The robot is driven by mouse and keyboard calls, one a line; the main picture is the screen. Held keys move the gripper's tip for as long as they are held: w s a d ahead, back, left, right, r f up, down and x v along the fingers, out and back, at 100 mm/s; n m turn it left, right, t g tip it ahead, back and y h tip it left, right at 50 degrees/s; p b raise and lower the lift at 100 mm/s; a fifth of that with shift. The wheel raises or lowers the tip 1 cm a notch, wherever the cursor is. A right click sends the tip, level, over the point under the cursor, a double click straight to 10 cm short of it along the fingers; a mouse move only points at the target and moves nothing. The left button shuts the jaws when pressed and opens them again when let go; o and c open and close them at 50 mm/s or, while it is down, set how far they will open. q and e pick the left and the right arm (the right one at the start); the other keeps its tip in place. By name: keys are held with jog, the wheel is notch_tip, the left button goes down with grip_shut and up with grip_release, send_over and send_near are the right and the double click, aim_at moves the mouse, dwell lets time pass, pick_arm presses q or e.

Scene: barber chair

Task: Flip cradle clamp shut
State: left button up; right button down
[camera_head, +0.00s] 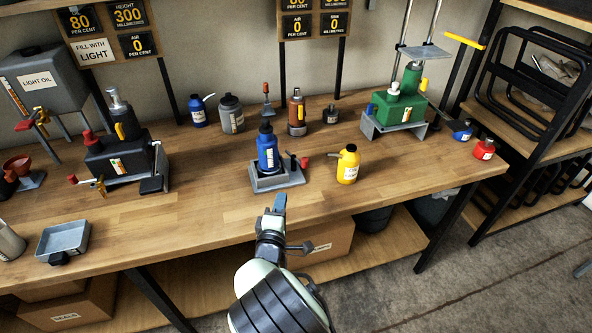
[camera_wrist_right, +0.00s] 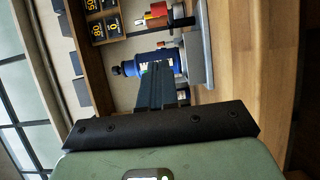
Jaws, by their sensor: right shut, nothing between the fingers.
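A blue bottle-shaped jack (camera_head: 267,150) with a black top stands upright in a grey cradle (camera_head: 277,181) in the middle of the bench. A dark clamp lever with a red knob (camera_head: 304,163) sits at the cradle's right side. My right gripper (camera_head: 280,200) is just in front of the cradle, its fingers shut with nothing between them. In the right wrist view the blue jack (camera_wrist_right: 150,62) and the grey cradle (camera_wrist_right: 205,52) lie beyond the shut fingers (camera_wrist_right: 157,85), which hide part of them. My left gripper is not in view.
A yellow bottle (camera_head: 348,165) stands right of the cradle. A green jack on a grey stand (camera_head: 395,118) is farther right, and a black unit (camera_head: 125,155) is at left. A small grey tray (camera_head: 63,241) lies at the front left.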

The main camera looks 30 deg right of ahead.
jog(key=x, duration=0.9)
jog(key=shift+w+d+f, duration=0.1)
jog(key=shift+w+d, duration=0.05)
jog(key=shift+w, duration=0.05)
jog(key=d, duration=0.1)
jog(key=w+d, duration=0.1)
jog(key=d, duration=0.1)
jog(key=shift+d, duration=0.65)
jog(key=shift+s+d+n+t+y+b, duration=0.1)
jog(key=shift+d+n+t+y+b, duration=0.15)
jog(key=shift+n+t+y+b, duration=0.2)
